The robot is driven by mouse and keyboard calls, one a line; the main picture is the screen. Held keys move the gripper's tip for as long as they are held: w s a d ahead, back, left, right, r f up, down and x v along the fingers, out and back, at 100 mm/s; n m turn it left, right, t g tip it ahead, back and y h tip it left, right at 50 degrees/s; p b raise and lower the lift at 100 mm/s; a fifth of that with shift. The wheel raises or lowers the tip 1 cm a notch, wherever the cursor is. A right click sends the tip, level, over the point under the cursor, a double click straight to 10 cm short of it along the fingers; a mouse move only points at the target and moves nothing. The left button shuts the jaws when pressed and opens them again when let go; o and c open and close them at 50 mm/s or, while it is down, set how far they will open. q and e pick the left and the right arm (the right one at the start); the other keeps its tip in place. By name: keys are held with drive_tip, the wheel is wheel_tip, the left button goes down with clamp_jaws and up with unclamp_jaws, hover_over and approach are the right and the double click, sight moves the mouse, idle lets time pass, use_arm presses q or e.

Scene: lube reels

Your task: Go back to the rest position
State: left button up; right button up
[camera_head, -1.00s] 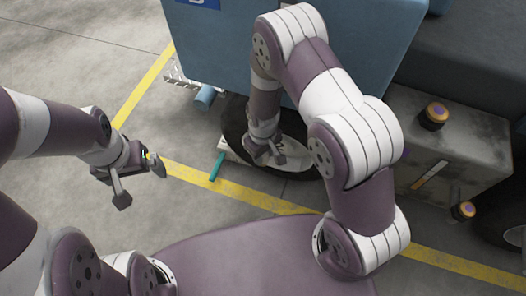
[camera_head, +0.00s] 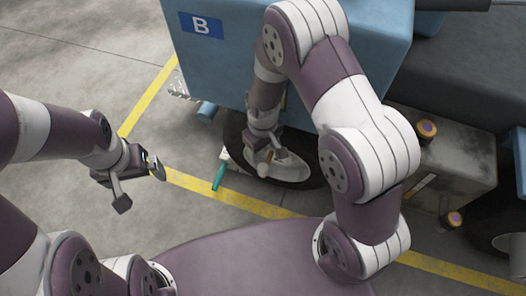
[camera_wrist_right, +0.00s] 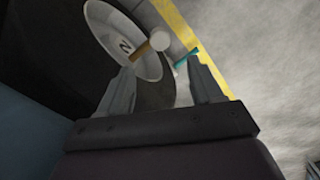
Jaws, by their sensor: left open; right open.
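My left gripper (camera_head: 140,187) hangs open and empty over bare floor at the left of the head view. My right gripper (camera_head: 268,163) is in front of the black wheel (camera_head: 234,138) with a pale hub (camera_head: 292,172), under the blue machine body. In the right wrist view the two fingers of my right gripper (camera_wrist_right: 162,88) stand apart with nothing clamped between them. Beyond them are the wheel's hub (camera_wrist_right: 115,42), a brown bar (camera_wrist_right: 142,50) with a pale round end and a teal rod (camera_wrist_right: 186,58). Whether the fingers touch the wheel I cannot tell.
The blue machine body (camera_head: 300,55) with a "B" label (camera_head: 202,25) stands above the wheel. A teal rod (camera_head: 219,177) sticks out near the wheel. A grey block (camera_head: 460,170) with orange-and-purple fittings is at the right. Yellow lines cross the floor; the left floor is free.

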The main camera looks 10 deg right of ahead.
drive_tip(key=shift+r, duration=0.7)
drive_tip(key=s+d+r+m, duration=0.4)
drive_tip(key=s+d+r, duration=0.2)
drive_tip(key=s+r, duration=0.5)
wheel_tip(320, 180, up, 41)
drive_tip(key=w+d+m+t+p, duration=0.1)
drive_tip(key=w+p, duration=0.1)
drive_tip(key=p, duration=3.6)
drive_tip(key=shift+w+d+r, duration=0.15)
drive_tip(key=shift+w, duration=0.05)
